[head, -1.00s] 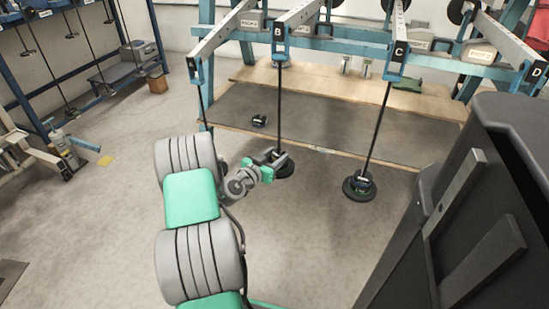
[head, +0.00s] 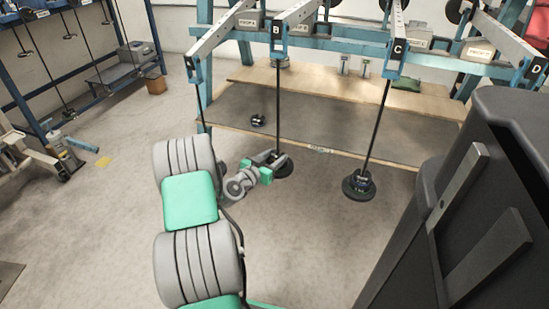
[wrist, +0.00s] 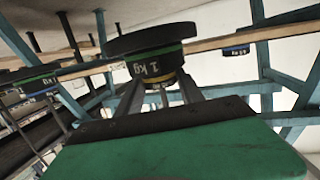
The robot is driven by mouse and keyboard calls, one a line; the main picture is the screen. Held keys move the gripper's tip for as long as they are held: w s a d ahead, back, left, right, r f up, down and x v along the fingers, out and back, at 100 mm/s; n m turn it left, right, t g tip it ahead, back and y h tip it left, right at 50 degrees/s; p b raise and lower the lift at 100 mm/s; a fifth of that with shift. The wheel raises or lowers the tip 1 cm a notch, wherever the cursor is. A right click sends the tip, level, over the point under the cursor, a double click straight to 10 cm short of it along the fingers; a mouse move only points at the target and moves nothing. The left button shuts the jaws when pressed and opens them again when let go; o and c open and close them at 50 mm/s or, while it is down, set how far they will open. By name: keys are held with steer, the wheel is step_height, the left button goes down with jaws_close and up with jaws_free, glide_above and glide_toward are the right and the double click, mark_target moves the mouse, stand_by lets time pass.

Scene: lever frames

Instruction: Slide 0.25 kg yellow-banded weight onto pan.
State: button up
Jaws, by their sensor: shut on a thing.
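My gripper (head: 268,167) is at the hanger under beam B (head: 276,42), just above its round black pan (head: 284,172). In the wrist view, which is tilted far over, the pan (wrist: 150,38) carries a dark weight marked 1 kg (wrist: 150,67) with a green line. A thin yellow band (wrist: 160,78) shows beside that weight, between my fingers (wrist: 160,95). I take it as the yellow-banded weight, held against the stack; its own marking is not readable. My fingers and the stack hide most of it in the head view.
The pan under beam C (head: 358,189) hangs to the right with weights on it. A small dark weight (head: 258,121) sits on the grey bench top (head: 225,105) behind. The hanger rod (head: 279,105) stands close by my gripper. Floor in front is clear.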

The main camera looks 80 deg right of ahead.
steer(key=o, duration=1.4)
steer(key=shift+a+f, duration=0.1)
steer(key=shift+a, duration=0.05)
steer(key=shift+b+v, duration=0.45)
steer(key=shift+v, duration=2.95)
